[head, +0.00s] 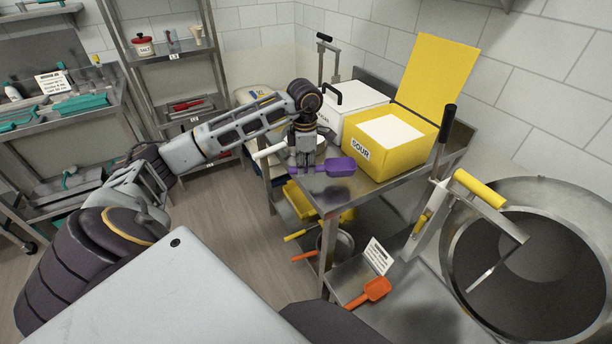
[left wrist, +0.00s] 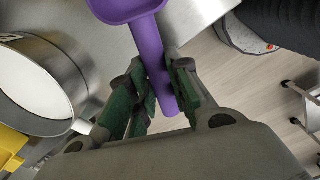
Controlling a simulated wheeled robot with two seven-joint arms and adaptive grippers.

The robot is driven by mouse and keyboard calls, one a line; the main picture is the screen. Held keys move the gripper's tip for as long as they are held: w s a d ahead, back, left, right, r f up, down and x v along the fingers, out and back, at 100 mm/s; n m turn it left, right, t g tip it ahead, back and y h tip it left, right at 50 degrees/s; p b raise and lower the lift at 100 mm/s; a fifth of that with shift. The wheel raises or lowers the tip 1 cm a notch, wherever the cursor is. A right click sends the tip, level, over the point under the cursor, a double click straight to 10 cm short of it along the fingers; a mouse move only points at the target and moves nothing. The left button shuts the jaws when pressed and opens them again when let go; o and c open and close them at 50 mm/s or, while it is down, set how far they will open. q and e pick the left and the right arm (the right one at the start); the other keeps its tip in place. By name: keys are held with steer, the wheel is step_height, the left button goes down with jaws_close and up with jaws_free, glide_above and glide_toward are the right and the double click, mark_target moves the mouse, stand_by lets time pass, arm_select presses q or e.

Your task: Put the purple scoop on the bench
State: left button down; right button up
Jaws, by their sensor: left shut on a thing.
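The purple scoop (head: 340,167) is in my left gripper (head: 306,170), over the near left part of the steel bench (head: 365,193). A dark shadow lies on the bench below it, and the scoop looks a little above the top. In the left wrist view the green-padded fingers of the left gripper (left wrist: 157,88) are shut on the handle of the scoop (left wrist: 148,42), whose bowl runs out of the top of the picture. My right gripper is not in view.
A yellow box marked SOUR (head: 385,150) and a white box (head: 350,112) stand on the bench behind the scoop. An orange scoop (head: 372,290) lies on a lower surface. A large round kettle (head: 462,250) stands at right. Shelves (head: 170,50) stand at left.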

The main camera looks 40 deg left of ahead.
mark_target(305, 184)
arm_select(q)
steer(key=shift+f, duration=0.1)
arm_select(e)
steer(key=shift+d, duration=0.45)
arm_select(q)
steer(key=shift+f, duration=0.1)
steer(key=shift+f, duration=1.8)
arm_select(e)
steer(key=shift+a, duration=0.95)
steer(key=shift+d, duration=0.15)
arm_select(q)
steer(key=shift+f, duration=0.15)
steer(key=c, duration=1.3)
jaws_free()
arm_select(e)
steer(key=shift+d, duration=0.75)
